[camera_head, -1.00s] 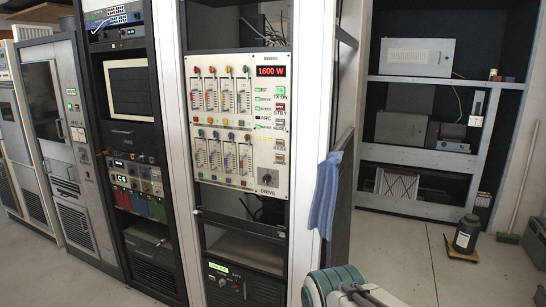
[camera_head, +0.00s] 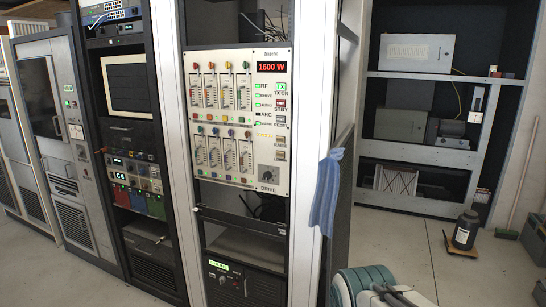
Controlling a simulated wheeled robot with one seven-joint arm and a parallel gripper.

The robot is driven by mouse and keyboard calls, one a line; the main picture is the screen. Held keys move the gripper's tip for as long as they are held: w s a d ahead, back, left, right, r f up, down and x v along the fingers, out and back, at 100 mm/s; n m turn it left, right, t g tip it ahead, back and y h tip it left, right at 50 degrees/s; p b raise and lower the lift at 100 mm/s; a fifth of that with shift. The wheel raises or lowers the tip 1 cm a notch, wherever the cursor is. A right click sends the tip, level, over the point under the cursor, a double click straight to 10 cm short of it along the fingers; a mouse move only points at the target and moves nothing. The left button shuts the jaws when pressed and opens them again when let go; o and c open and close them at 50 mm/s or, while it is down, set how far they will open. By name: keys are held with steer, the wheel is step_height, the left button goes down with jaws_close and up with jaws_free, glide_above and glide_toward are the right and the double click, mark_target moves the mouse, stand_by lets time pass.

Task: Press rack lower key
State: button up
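The transmitter rack's cream control panel (camera_head: 220,118) is near the middle of the head view, with two rows of sliders and coloured knobs. Its red display (camera_head: 271,67) reads 1600 W. A column of keys runs down its right side: a green TX ON key (camera_head: 281,86), a red STBY key (camera_head: 281,103) and smaller keys below. The lowest of these (camera_head: 279,155) sits above the DRIVE knob (camera_head: 267,173); the small labels are blurred. I cannot tell which one the task calls the lower key. My gripper is not in view.
A blue cloth (camera_head: 326,190) hangs on the rack's right edge. My teal and white arm part shows at the bottom. Shelves with grey boxes (camera_head: 417,53) stand at the back right. A dark canister (camera_head: 465,230) stands on the floor there. Open floor lies right of the rack.

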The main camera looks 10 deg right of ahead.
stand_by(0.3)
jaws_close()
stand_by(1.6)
